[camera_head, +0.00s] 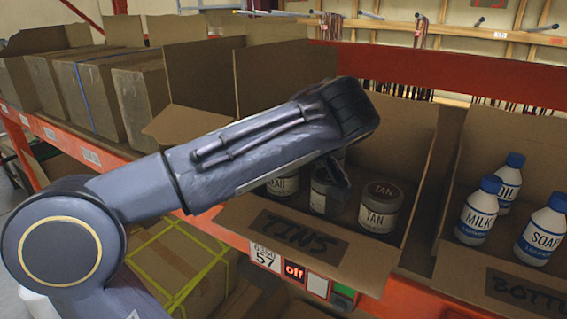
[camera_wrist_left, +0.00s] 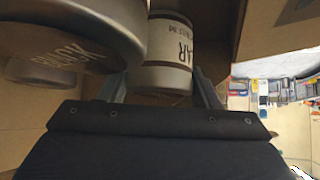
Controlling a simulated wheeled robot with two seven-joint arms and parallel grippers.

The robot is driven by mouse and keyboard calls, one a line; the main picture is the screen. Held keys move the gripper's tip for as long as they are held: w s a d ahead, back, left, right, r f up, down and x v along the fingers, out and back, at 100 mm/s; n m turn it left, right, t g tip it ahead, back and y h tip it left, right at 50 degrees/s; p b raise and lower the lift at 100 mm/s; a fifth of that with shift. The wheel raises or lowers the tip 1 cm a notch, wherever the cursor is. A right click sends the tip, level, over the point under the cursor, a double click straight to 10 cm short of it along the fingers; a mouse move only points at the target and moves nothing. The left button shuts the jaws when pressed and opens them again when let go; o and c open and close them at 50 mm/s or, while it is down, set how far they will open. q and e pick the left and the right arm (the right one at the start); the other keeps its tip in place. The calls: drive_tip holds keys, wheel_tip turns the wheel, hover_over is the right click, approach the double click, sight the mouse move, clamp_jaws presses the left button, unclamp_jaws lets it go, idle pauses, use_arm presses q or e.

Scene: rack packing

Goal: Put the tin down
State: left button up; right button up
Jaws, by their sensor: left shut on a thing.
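A pale tin whose label ends in "AR" (camera_wrist_left: 168,50) stands between the fingers of my left gripper (camera_wrist_left: 162,92) in the wrist view. The gripper is shut on it. My forearm and wrist hide most of the grip there; one dark finger (camera_head: 337,190) shows. I cannot tell whether the tin touches the carton floor. The carton marked TINS (camera_head: 375,268) surrounds the tins.
A tin marked TAN (camera_head: 379,208) stands at the carton's right; another (camera_head: 319,192) is partly hidden mid-carton. A BLACK tin (camera_wrist_left: 85,35) is close beside the held tin. The right carton holds white bottles (camera_head: 478,212). Flaps and walls (camera_head: 200,75) rise around my arm.

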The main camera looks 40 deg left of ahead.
use_arm(q)
drive_tip(key=o, duration=0.8)
drive_tip(key=shift+f, duration=0.1)
drive_tip(key=shift+o, duration=0.2)
drive_tip(key=v, duration=0.7)
drive_tip(key=shift+d+r+b, duration=0.2)
drive_tip(key=shift+r+b, duration=0.1)
drive_tip(key=shift+b, duration=0.1)
